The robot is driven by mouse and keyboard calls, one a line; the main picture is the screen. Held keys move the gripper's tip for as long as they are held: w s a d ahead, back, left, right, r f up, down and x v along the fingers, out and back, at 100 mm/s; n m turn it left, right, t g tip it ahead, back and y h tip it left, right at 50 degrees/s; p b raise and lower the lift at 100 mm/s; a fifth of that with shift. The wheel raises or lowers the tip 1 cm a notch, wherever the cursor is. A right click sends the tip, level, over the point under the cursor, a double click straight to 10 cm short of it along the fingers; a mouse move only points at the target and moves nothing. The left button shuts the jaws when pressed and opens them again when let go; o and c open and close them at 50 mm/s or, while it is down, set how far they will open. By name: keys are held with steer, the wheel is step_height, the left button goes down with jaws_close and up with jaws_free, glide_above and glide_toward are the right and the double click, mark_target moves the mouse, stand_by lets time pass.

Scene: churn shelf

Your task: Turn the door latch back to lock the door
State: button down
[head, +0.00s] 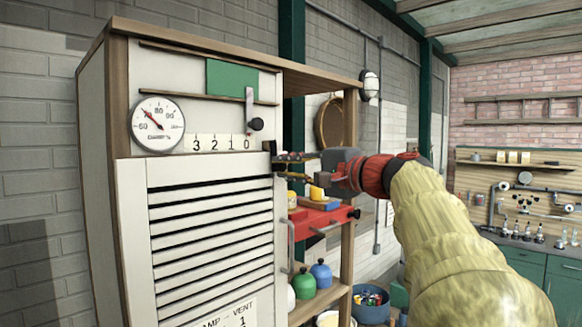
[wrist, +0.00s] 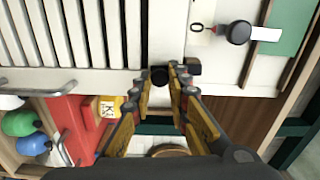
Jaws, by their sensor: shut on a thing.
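The white slatted door (head: 212,228) fills the lower front of the cabinet and looks closed in its frame. The small dark latch (head: 270,147) sits at its upper right edge. In the wrist view the latch's round dark part (wrist: 160,75) shows between my fingertips. My gripper (head: 281,160) reaches in from the right, level with the door's top corner. In the wrist view my gripper (wrist: 162,78) has its yellow-and-grey fingers closed on the latch. The fingers partly hide the latch, so its exact angle is hard to tell.
Above the door are a round gauge (head: 157,124), a 3-2-1-0 scale (head: 218,143) and a black-knobbed lever (head: 254,124) near 0. A door handle (head: 290,245) sticks out below my gripper.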

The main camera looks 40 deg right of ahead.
steer(key=shift+a+m, duration=0.2)
steer(key=shift+m, duration=0.3)
steer(key=c, duration=1.7)
jaws_free()
steer(key=s, duration=0.8)
steer(key=s+d, duration=0.1)
steer(key=s, duration=0.3)
